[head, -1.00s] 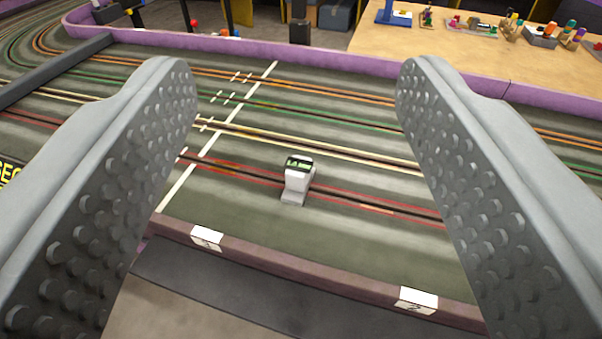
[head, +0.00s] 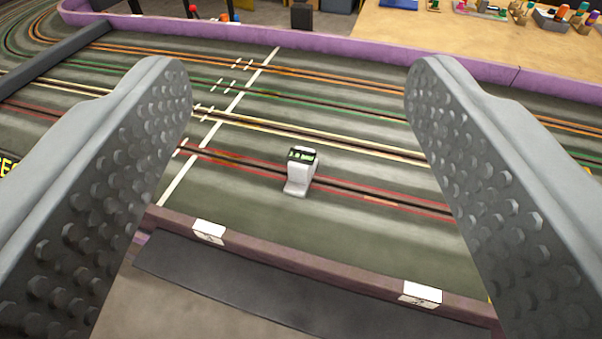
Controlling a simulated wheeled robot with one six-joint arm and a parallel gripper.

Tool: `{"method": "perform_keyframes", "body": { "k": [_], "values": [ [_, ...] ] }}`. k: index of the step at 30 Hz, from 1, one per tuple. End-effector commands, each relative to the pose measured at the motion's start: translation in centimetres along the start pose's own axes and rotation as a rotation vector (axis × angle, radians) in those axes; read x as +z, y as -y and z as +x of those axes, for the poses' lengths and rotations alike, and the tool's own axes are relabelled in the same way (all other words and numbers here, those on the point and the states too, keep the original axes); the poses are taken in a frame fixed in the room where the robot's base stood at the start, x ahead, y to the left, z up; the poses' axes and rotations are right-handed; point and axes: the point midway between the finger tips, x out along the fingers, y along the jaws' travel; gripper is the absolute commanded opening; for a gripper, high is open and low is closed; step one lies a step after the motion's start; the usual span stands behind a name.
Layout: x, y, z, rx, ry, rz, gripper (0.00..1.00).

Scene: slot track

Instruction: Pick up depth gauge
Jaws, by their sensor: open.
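The depth gauge (head: 299,172) is a small pale grey block with a dark-topped green display. It stands upright on the dark slot track (head: 350,240), on or beside the red-edged slot nearest me. My gripper (head: 300,90) is open, with its two grey studded fingers wide apart at the left and right of the picture. The gauge shows between the fingers, beyond them and apart from both. Nothing is held, and the gauge is not covered by the fingers.
A purple wall (head: 330,43) runs along the track's far side. The near edge carries two white labels (head: 209,232). A wooden table (head: 440,35) with several small colourful items stands behind. A dark bar (head: 50,62) crosses the track at left. The track around the gauge is clear.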

Motion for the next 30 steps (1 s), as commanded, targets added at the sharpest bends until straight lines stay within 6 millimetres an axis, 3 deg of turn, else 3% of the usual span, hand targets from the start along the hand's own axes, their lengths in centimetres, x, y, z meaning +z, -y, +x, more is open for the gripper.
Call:
{"method": "perform_keyframes", "body": {
  "k": [15,30],
  "values": [
    [2.9,-0.1,11.5,0.032,0.505,0.100,0.62],
    [7.7,-0.1,20.7,0.117,1.009,0.189,0.62]
  ]
}}
